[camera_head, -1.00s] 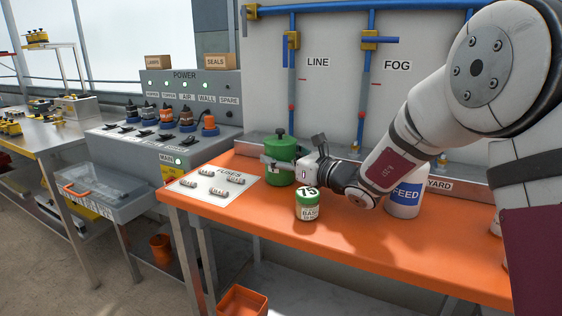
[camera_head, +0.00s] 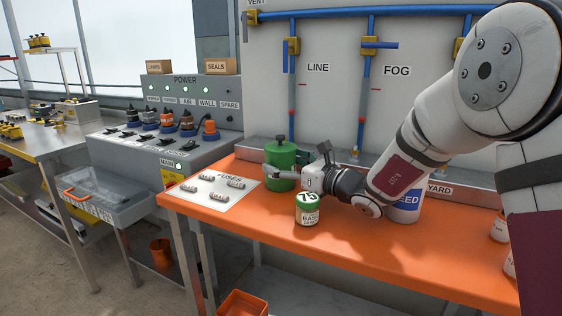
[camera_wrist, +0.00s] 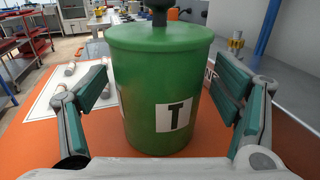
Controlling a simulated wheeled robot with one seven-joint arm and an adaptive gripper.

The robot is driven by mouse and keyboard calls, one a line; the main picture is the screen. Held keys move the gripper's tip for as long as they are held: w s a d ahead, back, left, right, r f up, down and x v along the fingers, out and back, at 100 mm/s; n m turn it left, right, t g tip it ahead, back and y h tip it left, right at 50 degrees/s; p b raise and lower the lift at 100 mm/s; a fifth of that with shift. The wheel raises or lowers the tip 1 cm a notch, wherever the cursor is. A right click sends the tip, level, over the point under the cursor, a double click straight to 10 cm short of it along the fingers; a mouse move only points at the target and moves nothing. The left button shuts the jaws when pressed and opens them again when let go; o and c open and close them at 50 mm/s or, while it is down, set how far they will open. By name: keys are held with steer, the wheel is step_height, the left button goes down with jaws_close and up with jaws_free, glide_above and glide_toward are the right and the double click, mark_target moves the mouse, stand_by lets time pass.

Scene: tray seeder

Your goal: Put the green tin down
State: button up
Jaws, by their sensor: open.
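The green tin (camera_head: 281,172), a cylinder with a lid and dark knob, stands upright on the orange bench (camera_head: 370,236), right of the fuses sheet. In the wrist view the tin (camera_wrist: 155,75) fills the middle, showing a white label with a black T. My gripper (camera_head: 284,174) is at the tin's near right side. In the wrist view its two green-padded fingers (camera_wrist: 163,95) are spread, one on each side of the tin, with gaps between pads and wall. The tin's underside is hidden.
A small green-lidded can marked 75 (camera_head: 307,214) stands close below my gripper. The fuses sheet (camera_head: 209,197) with several fuses lies at left. The wall panel (camera_head: 340,100) is behind. The bench's front middle is clear.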

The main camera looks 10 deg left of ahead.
steer(key=p+v, duration=0.2)
steer(key=v, duration=0.8)
steer(key=shift+s+d, duration=0.2)
steer(key=shift+s, duration=0.05)
